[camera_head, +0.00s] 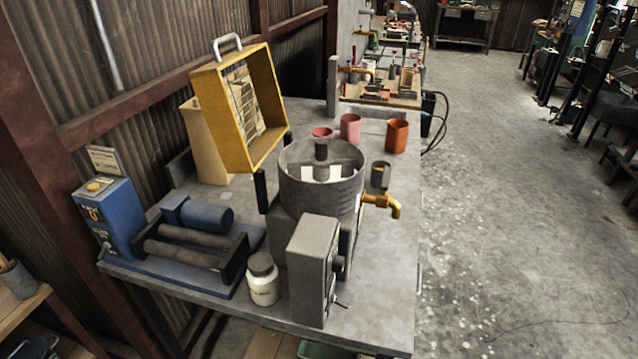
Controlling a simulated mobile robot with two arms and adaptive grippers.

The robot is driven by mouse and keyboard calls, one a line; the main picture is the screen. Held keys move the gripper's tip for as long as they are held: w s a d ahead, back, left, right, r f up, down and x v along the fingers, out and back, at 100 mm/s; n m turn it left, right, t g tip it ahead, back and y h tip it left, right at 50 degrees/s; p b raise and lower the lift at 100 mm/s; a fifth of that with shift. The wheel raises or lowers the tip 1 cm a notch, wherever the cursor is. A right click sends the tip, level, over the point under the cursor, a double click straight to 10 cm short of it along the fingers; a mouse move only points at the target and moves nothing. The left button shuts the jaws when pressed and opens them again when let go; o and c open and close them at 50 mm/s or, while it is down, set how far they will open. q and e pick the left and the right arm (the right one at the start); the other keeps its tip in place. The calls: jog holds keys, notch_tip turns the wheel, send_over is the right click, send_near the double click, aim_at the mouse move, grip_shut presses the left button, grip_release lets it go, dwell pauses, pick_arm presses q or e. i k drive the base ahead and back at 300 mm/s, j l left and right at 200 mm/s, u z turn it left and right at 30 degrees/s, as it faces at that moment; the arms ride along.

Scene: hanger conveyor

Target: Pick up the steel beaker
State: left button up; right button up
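A small grey metal cup (380,176), which looks like the steel beaker, stands upright on the grey bench (385,265). It is just right of the large round grey metal drum (318,195) and behind the drum's brass tap (385,202). The tap is close in front of its lower part; I cannot tell whether they touch. Neither of my grippers shows in the head view, so nothing is seen holding the cup.
A pink cup (350,128) and an orange cup (397,136) stand behind the drum. A grey control box (312,270), a white jar (262,282), a blue roller machine (190,245) and a yellow case (205,110) crowd the bench.

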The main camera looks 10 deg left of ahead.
aim_at(377, 166)
jog(key=u, duration=0.4)
jog(key=l+u, duration=0.3)
jog(key=u, duration=0.15)
jog(key=i+l+u, duration=0.1)
jog(key=l+u, duration=0.55)
jog(key=u, duration=0.25)
